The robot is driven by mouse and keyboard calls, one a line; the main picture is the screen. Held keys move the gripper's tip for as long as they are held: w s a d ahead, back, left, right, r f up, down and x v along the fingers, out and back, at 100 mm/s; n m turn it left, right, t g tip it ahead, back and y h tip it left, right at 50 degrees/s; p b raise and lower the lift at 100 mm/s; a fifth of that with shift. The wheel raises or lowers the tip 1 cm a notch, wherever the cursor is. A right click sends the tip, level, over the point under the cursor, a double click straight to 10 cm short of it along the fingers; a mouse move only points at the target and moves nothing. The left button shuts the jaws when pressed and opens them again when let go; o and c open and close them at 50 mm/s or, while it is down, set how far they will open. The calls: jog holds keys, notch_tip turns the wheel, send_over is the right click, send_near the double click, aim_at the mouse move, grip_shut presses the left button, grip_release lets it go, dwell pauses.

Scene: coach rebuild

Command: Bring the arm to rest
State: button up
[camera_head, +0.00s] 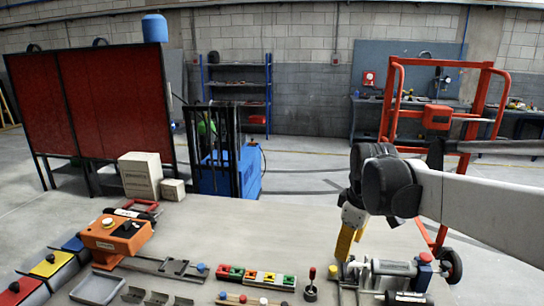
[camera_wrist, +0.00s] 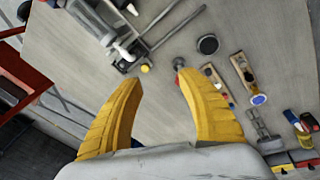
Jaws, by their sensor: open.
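My gripper (camera_head: 346,243) hangs from my arm at the right of the head view, above the right part of the workbench (camera_head: 330,215). Its yellow fingers point down. In the wrist view the gripper (camera_wrist: 160,77) is open, with its two curved fingers well apart and nothing between them but bare bench top (camera_wrist: 158,110). My arm reaches in from the right edge of the head view. How far the fingertips are above the bench is hard to tell.
A small grey machine (camera_head: 392,268) stands close to the right of my fingers. An orange box (camera_head: 117,236), coloured bins (camera_head: 50,265) and several small parts (camera_head: 262,278) lie left and in front. A red hand truck (camera_head: 438,118) stands behind. The bench middle is clear.

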jog(key=s+f+m+t+b, duration=0.1)
jog(key=s+m, duration=0.4)
jog(key=s, duration=0.5)
jog(key=s+f+m+t+b, duration=0.1)
jog(key=s+f+m+t, duration=0.2)
jog(key=s, duration=0.7)
notch_tip(320, 180, down, 2)
jog(key=shift+a+f+m+t+b, duration=0.1)
jog(key=shift+a+m+t+b, duration=0.25)
jog(key=shift+m, duration=0.55)
